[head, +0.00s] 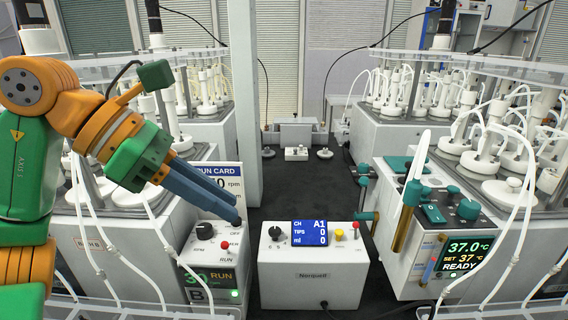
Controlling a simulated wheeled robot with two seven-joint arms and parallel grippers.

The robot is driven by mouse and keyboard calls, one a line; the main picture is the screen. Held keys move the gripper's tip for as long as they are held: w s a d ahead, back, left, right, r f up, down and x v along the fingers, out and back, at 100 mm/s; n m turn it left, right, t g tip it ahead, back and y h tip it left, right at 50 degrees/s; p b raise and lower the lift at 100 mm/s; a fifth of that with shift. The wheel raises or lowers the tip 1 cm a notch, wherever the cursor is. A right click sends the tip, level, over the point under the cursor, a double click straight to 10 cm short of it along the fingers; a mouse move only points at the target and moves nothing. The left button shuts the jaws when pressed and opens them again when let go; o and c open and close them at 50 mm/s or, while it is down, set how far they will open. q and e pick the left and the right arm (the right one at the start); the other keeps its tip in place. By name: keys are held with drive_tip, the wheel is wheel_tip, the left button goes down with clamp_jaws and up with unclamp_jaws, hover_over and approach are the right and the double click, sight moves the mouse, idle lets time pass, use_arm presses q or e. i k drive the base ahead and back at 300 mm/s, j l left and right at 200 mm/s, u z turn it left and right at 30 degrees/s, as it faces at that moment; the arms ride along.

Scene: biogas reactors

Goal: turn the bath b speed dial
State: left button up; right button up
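The bath B control box (212,262) stands at lower left of centre, with a green "30 RUN" display and a "B" label. Its black speed dial (205,230) is on the upper face, beside a red knob (225,245) above the word "RUN". My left gripper (235,210) reaches in from the left, its dark blue fingers pointing down and right. The fingertips are above and slightly right of the dial and look apart from it. The fingers overlap in this view, so their gap is unclear. My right gripper is out of view.
A run card (229,171) stands behind the fingers, its rpm number partly covered. A Nanquell box (313,265) with a blue screen stands right of the bath B box. A heater unit (440,235) reading 37.0 °C is farther right. White tubes hang on both sides.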

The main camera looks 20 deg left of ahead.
sight(205, 230)
drive_tip(key=k, duration=2)
